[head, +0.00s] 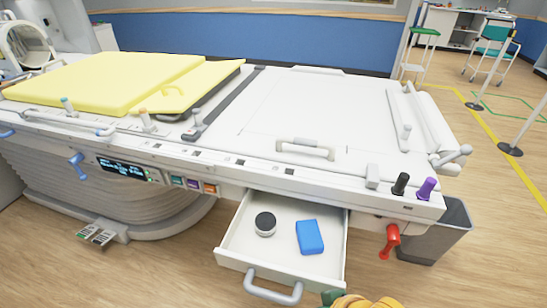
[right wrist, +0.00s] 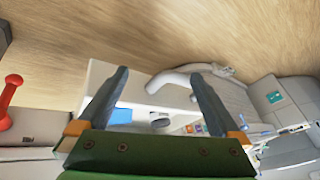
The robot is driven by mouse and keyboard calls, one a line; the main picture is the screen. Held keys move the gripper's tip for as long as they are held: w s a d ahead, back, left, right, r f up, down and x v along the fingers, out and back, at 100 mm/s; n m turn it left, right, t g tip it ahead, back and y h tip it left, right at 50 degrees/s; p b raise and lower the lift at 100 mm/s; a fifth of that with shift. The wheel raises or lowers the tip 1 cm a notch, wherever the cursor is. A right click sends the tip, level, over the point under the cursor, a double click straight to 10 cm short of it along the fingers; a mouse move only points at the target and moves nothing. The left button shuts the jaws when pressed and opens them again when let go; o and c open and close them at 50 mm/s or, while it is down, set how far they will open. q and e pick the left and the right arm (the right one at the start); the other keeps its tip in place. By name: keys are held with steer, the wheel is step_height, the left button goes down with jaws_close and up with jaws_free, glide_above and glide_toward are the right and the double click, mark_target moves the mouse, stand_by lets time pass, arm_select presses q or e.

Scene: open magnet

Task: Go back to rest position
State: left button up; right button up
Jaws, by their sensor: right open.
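A white drawer (head: 229,252) stands open below the white table top in the head view. A dark-topped round white object (head: 265,223) and a blue block (head: 309,237) lie inside it. The drawer's curved grey handle (head: 273,290) faces me. My right gripper (right wrist: 158,73) is open and empty in the right wrist view, with the drawer and its handle (right wrist: 182,78) behind its fingers. The blue block (right wrist: 121,116) shows between the fingers, beyond them. A green and yellow part of my right arm (head: 355,300) shows at the head view's bottom edge. My left gripper is out of view.
The table (head: 300,110) carries a yellow pad (head: 105,80) at left. A red lever (head: 390,241) and a grey bin (head: 440,235) are right of the drawer; black (head: 400,184) and purple (head: 427,188) knobs stand above.

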steer(key=s+d+f+h, duration=0.35)
steer(key=s+d, duration=0.25)
steer(key=d, duration=0.2)
steer(key=s+d+f+g+p, duration=0.1)
steer(key=s+f+g+p, duration=0.15)
steer(key=f, duration=1.45)
steer(key=s+d+f, duration=0.2)
steer(key=s+f, duration=0.6)
steer(key=s, duration=0.4)
steer(key=shift+g, duration=0.35)
steer(key=shift+s, duration=0.1)
